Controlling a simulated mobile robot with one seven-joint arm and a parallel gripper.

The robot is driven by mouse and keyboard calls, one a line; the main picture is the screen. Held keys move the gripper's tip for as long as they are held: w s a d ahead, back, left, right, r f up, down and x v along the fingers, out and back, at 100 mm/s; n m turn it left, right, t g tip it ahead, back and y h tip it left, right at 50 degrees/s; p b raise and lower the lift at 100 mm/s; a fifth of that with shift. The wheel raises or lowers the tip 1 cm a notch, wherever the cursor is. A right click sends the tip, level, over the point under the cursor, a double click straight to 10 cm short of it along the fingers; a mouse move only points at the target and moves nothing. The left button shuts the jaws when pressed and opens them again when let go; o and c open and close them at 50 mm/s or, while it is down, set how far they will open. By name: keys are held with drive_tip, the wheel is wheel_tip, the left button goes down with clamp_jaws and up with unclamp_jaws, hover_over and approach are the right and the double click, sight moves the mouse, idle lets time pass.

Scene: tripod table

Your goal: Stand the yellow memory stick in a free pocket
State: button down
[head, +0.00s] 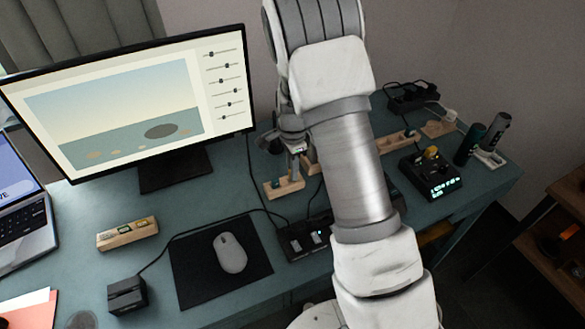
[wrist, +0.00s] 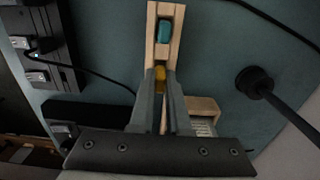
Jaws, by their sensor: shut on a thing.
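In the wrist view, my gripper (wrist: 160,88) is shut on the yellow memory stick (wrist: 160,75), which shows as a small yellow patch between the fingertips. The stick is over the near part of a narrow wooden block with pockets (wrist: 151,42). A teal stick (wrist: 165,31) stands in the block's far pocket. Whether the yellow stick's lower end is inside a pocket or above it, I cannot tell. In the head view, my gripper (head: 297,148) is partly behind my arm, just behind the wooden block (head: 284,188); the yellow stick cannot be made out there.
Another wooden block (wrist: 204,104) lies right of my fingers. A black socket strip (wrist: 40,45) with plugs and cable is at the left. The monitor (head: 140,95), a mouse (head: 231,252) on a black mat, and a black device with green display (head: 431,178) stand around.

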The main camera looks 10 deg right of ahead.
drive_tip(key=shift+f+b, duration=0.35)
drive_tip(key=shift+f, duration=0.25)
drive_tip(key=c, duration=0.8)
unclamp_jaws()
wheel_tip(320, 180, up, 17)
drive_tip(key=p, duration=0.2)
drive_tip(key=shift+r+p, duration=0.2)
drive_tip(key=shift+p, duration=0.15)
